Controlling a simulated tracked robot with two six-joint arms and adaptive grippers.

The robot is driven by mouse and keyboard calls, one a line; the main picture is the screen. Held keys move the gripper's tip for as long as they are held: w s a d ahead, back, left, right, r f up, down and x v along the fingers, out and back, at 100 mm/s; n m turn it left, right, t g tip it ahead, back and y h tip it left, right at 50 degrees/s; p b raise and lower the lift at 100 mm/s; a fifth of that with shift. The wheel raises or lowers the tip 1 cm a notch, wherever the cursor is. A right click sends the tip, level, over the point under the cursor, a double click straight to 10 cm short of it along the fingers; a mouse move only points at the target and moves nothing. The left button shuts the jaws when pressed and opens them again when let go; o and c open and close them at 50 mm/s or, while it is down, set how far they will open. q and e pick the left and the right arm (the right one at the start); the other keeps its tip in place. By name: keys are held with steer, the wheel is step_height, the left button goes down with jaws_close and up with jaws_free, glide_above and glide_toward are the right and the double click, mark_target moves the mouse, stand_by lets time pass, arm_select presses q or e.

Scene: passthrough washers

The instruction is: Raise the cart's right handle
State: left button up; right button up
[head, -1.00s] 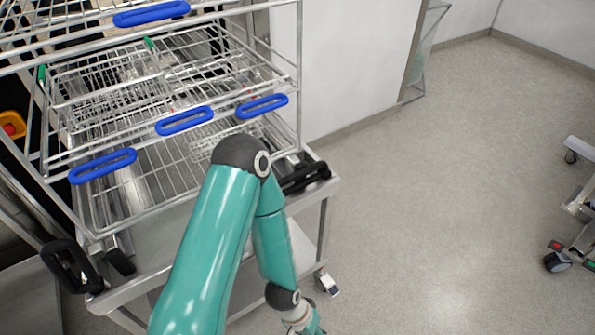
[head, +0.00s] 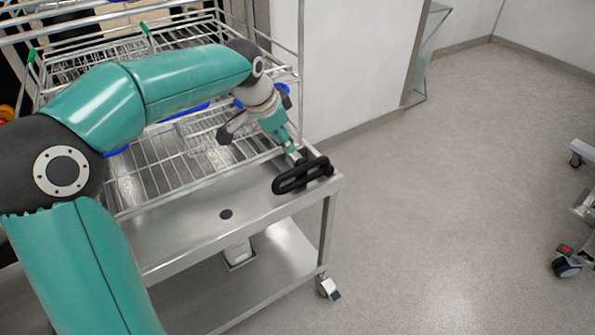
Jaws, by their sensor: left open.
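The cart (head: 250,190) is a steel trolley with a flat top and a lower shelf. Its right handle (head: 303,176) is a black loop at the top's right end, lying low near the corner. My left arm reaches in from the left across the cart. Its left gripper (head: 296,159) is open, pointing down just behind the handle; whether it touches the handle I cannot tell. The cart's left handle is hidden behind my arm. My right gripper is not in view.
A wire rack (head: 165,170) with blue-handled baskets stands on or behind the cart top, partly covered by my arm. The floor (head: 430,220) right of the cart is clear. Another wheeled frame (head: 580,208) stands at the far right edge.

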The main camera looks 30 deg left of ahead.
mark_target(297, 168)
arm_select(q)
steer(key=x, duration=1.6)
steer(key=shift+w+a+f, duration=0.1)
steer(key=shift+f, duration=0.1)
jaws_close()
